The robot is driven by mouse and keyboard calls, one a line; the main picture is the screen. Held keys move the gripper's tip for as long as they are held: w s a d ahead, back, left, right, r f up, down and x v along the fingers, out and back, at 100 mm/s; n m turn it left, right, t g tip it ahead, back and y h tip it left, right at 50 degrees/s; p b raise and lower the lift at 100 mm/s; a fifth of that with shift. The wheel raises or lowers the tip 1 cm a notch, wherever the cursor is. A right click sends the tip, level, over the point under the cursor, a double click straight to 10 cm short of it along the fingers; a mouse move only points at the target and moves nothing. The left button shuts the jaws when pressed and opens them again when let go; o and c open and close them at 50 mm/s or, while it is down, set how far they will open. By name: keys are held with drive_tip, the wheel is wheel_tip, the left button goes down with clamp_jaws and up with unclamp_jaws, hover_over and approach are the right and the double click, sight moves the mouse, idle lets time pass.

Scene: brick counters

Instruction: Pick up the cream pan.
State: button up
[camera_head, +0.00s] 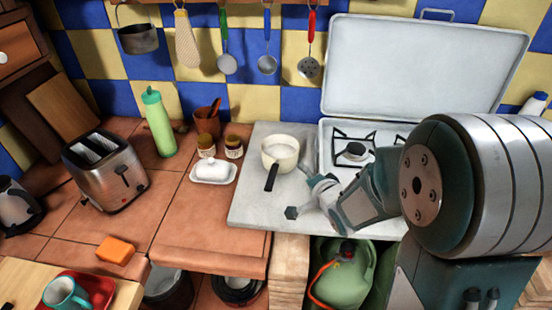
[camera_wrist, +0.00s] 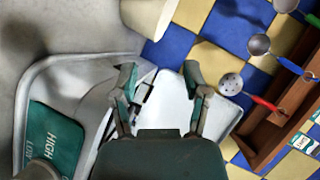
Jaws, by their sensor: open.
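The cream pan (camera_head: 281,150) stands upright on the pale grey counter slab (camera_head: 262,205), left of the stove. Its dark handle points toward the front and slightly left. In the wrist view, part of a cream vessel, which looks like the pan (camera_wrist: 149,14), is cut off by the top edge. My gripper (camera_head: 305,197) is at the right of the pan's handle, near the slab's front part, apart from the pan. In the wrist view my gripper (camera_wrist: 160,78) has its two fingers spread with nothing between them.
The white stove (camera_head: 327,150) with its raised lid (camera_head: 425,62) is just right of the pan. A white butter dish (camera_head: 212,172) and two small jars stand to its left. Utensils and a grey pot (camera_head: 138,39) hang behind. A green gas bottle (camera_head: 343,275) is below.

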sight(272, 166)
drive_tip(key=a+f+m+y, duration=0.1)
drive_tip(key=f, duration=0.1)
drive_tip(key=a+f+m+t+y, duration=0.1)
drive_tip(key=y, duration=0.1)
drive_tip(key=shift+a+f+m, duration=0.1)
drive_tip(key=shift+f+m, duration=0.2)
drive_tip(key=shift+f, duration=0.05)
drive_tip(key=shift+s+a+f+m+y, duration=0.1)
drive_tip(key=shift+a+f+m+y, duration=0.15)
drive_tip(key=shift+a+m+y, duration=0.15)
drive_tip(key=x, duration=0.5)
drive_tip(key=shift+s+a+r, duration=0.1)
drive_tip(key=shift+a, duration=0.15)
drive_tip(key=shift+r+x, duration=0.2)
drive_tip(key=shift+x, duration=1.25)
drive_tip(key=shift+r+x, duration=0.15)
drive_tip(key=shift+x, duration=1.3)
drive_tip(key=shift+d+f, duration=0.1)
clamp_jaws()
